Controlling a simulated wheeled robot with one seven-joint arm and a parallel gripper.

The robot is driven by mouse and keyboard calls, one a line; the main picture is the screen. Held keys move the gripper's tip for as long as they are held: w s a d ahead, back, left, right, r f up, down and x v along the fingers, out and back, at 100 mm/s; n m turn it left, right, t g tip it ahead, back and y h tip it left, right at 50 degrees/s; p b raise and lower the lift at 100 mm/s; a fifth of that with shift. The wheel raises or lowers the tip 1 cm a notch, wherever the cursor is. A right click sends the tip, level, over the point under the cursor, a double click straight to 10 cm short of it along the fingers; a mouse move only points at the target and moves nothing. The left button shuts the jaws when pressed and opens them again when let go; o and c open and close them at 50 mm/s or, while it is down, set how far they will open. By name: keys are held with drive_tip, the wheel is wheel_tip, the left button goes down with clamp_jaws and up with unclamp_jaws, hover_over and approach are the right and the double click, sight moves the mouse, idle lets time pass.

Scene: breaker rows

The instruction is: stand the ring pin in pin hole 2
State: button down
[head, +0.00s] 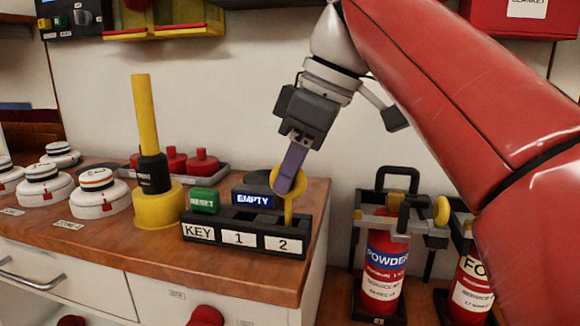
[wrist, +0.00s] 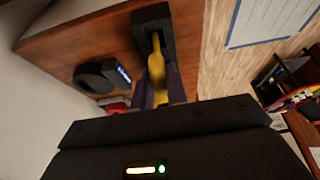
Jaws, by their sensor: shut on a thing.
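The yellow ring pin (head: 288,210) is upright, its shank pointing down at the right end of the black pin block (head: 217,222). The block's front labels read KEY, 1 and 2, and the shank's lower end meets its top behind label 2 (head: 284,245). I cannot tell how deep the shank sits. My gripper (head: 289,182), with purple fingers, comes down tilted from above and is shut on the pin's ring. In the wrist view the pin (wrist: 158,75) shows between the fingers, its far end at the black block (wrist: 145,14).
The counter (head: 90,245) ends just right of the block. A red extinguisher (head: 384,265) stands beyond.

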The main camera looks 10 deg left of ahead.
drive_tip(key=shift+f+b, duration=0.55)
drive_tip(key=shift+f, duration=0.35)
drive_tip(key=c, duration=1.3)
unclamp_jaws()
drive_tip(key=p+v, duration=0.4)
drive_tip(key=v, duration=0.4)
drive_tip(key=s+d+f+m+t+h, duration=0.1)
drive_tip(key=s+d+f+m, duration=0.2)
drive_tip(key=f, duration=0.7)
drive_tip(key=s+d+f+m+t+h, duration=0.2)
drive_tip(key=d+f+m, duration=0.6)
drive_tip(key=f, duration=0.3)
drive_tip(key=s+d+f+m+t+h, duration=0.1)
drive_tip(key=s+d+f+m+t, duration=0.1)
drive_tip(key=d+f+m, duration=0.4)
drive_tip(key=shift+s+d+f+h, duration=0.1)
drive_tip(key=shift+s+d+f, duration=0.25)
drive_tip(key=shift+f, duration=0.55)
drive_tip(key=shift+s+d+f+h, duration=0.1)
drive_tip(key=shift+s+d+f, duration=0.2)
drive_tip(key=shift+f, duration=0.6)
drive_tip(key=shift+s+d+f+h, duration=0.15)
drive_tip(key=shift+d+f, duration=0.25)
drive_tip(key=shift+f, duration=0.55)
